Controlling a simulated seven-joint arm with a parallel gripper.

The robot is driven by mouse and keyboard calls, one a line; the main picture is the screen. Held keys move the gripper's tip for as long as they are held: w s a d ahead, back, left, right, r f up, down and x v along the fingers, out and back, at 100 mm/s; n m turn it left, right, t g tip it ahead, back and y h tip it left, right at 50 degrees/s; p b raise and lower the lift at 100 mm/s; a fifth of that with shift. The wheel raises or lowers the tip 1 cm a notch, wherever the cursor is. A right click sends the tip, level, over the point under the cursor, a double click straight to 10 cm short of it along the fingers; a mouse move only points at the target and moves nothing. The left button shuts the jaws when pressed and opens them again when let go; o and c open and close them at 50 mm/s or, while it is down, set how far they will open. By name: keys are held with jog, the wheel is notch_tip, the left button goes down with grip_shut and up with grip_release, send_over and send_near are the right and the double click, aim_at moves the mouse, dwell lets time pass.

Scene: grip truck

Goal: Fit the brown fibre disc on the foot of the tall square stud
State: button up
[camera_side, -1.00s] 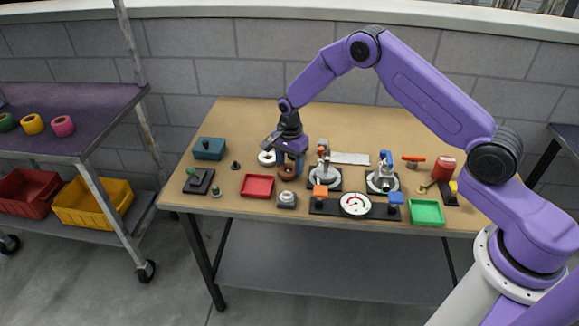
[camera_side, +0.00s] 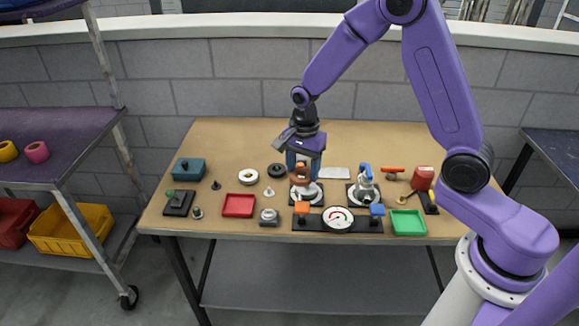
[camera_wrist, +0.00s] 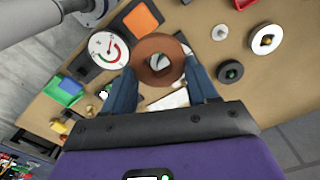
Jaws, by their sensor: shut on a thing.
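The brown fibre disc (camera_wrist: 140,50) is a thick ring with a round hole. My gripper (camera_side: 302,172) is shut on it, with the blue fingers (camera_wrist: 160,88) on opposite sides of the ring. In the side view the disc (camera_side: 300,179) is held low over a pale round fixture (camera_side: 308,193) on a dark base. The tall square stud is largely hidden by the disc and fingers; a grey-white shape shows through the hole in the wrist view. I cannot tell whether the disc is around the stud or just above it.
A second fixture with a blue top (camera_side: 364,188) stands close on the right. A dial gauge (camera_side: 337,219) and orange block (camera_side: 302,208) are in front. A white ring (camera_side: 248,176), black ring (camera_side: 277,170) and red tray (camera_side: 239,205) lie left. The table's back is clear.

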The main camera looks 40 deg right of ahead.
jog(key=shift+s+d+r, duration=0.1)
jog(key=shift+s+r, duration=0.3)
jog(key=shift+s, duration=0.4)
jog(key=shift+d+r, duration=0.1)
jog(key=shift+d, duration=0.05)
jog(key=w+d, duration=0.6)
jog(key=shift+s+f, duration=0.15)
jog(key=shift+f, duration=0.95)
jog(key=shift+s+f, duration=0.1)
jog(key=shift+f, duration=0.95)
jog(key=shift+a+f, duration=0.1)
jog(key=shift+f, duration=2.9)
dwell(0.4)
jog(key=o, duration=1.3)
jog(key=shift+o, duration=0.2)
